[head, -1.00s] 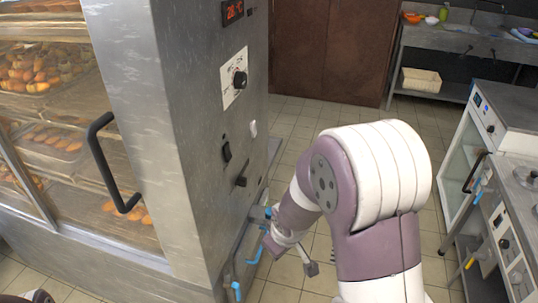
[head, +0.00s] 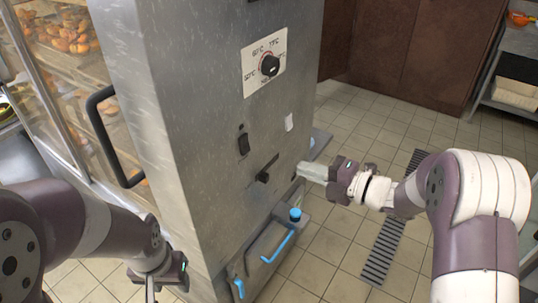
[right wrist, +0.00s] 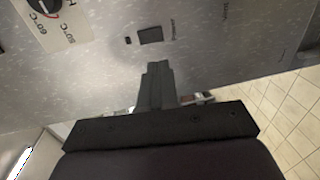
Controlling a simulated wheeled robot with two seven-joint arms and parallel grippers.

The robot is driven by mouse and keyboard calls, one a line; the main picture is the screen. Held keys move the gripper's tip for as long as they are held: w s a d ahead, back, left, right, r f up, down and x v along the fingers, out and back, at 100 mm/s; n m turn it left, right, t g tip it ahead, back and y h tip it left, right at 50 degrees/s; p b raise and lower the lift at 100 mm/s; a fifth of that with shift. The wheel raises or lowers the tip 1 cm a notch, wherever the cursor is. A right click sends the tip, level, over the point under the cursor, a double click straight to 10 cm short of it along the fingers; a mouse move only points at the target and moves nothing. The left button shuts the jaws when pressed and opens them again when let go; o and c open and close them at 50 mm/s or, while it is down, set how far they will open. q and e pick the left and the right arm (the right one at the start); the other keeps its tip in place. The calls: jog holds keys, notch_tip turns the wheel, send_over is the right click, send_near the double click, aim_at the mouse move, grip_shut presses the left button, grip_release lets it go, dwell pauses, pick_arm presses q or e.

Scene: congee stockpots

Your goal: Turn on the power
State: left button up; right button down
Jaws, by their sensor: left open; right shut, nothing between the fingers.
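The steel warming cabinet (head: 190,150) stands in front of me, its control side facing right. A black rocker switch (head: 243,144) sits on that side, below the temperature dial (head: 270,66). A dark rectangular switch (right wrist: 150,35) also shows in the right wrist view, near the fingertips. My right gripper (head: 304,172) is shut and empty, close to the panel's right edge, lower right of the rocker switch. In the right wrist view its shut fingers (right wrist: 157,68) point toward the panel; contact cannot be told. My left gripper (head: 151,291) is open and empty, low at the cabinet's front.
A black door handle (head: 108,135) juts from the front.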

aim_at(247, 151)
jog(key=p+x, duration=0.1)
jog(key=x, duration=1.2)
jog(key=shift+s+a+r+p, duration=0.15)
jog(key=shift+a+p, duration=0.2)
jog(key=shift+p, duration=0.05)
jog(key=shift+w+a, duration=0.2)
jog(key=shift+w, duration=0.05)
